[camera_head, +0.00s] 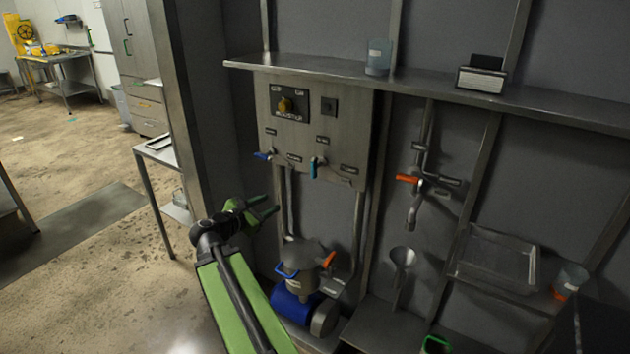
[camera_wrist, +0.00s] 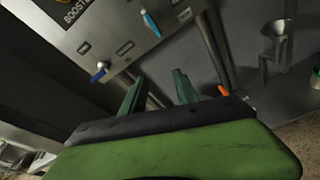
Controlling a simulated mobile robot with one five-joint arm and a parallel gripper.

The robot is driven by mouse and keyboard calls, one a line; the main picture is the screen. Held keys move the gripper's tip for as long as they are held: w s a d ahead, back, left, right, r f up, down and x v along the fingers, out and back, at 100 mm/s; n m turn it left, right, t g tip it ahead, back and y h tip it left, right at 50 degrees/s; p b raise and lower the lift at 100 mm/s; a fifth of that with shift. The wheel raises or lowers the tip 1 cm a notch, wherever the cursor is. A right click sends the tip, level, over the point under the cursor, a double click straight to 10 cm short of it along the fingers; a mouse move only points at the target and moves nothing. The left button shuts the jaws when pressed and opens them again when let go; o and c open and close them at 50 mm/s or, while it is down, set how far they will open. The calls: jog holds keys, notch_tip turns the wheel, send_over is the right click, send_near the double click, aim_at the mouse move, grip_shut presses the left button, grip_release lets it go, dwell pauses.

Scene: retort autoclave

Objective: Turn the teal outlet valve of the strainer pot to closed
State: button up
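A teal valve handle (camera_head: 314,168) hangs roughly vertical on the lower part of a grey panel (camera_head: 345,100), above and right of my gripper. It also shows light blue at the top of the wrist view (camera_wrist: 151,23). A blue valve handle (camera_head: 263,156) sits to its left on the same panel and shows in the wrist view (camera_wrist: 100,72). The metal strainer pot (camera_head: 301,262) stands below, with a blue and an orange handle. My gripper (camera_head: 268,205) is open and empty, left of the pipes. In the wrist view its fingers (camera_wrist: 160,90) are apart, touching no valve.
A blue pump (camera_head: 292,305) is below the pot. A shelf (camera_head: 420,82) runs above the panel. To the right are an orange-handled tap (camera_head: 408,179), a funnel (camera_head: 402,258) and a clear tray (camera_head: 494,260). A grey post (camera_head: 195,110) stands left. Open floor lies farther left.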

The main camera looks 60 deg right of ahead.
aim_at(312, 167)
jog(key=s+d+r+n+h, duration=0.1)
jog(key=d, duration=0.6)
jog(key=d+r+n, duration=0.1)
jog(key=d, duration=0.6)
jog(key=s+d+r+n+h, duration=0.1)
jog(key=d+n, duration=0.1)
jog(key=d, duration=0.6)
jog(key=shift+s+d+r+h+b, duration=0.1)
jog(key=shift+s+r+h+b, duration=0.2)
jog(key=shift+r, duration=0.1)
grip_shut()
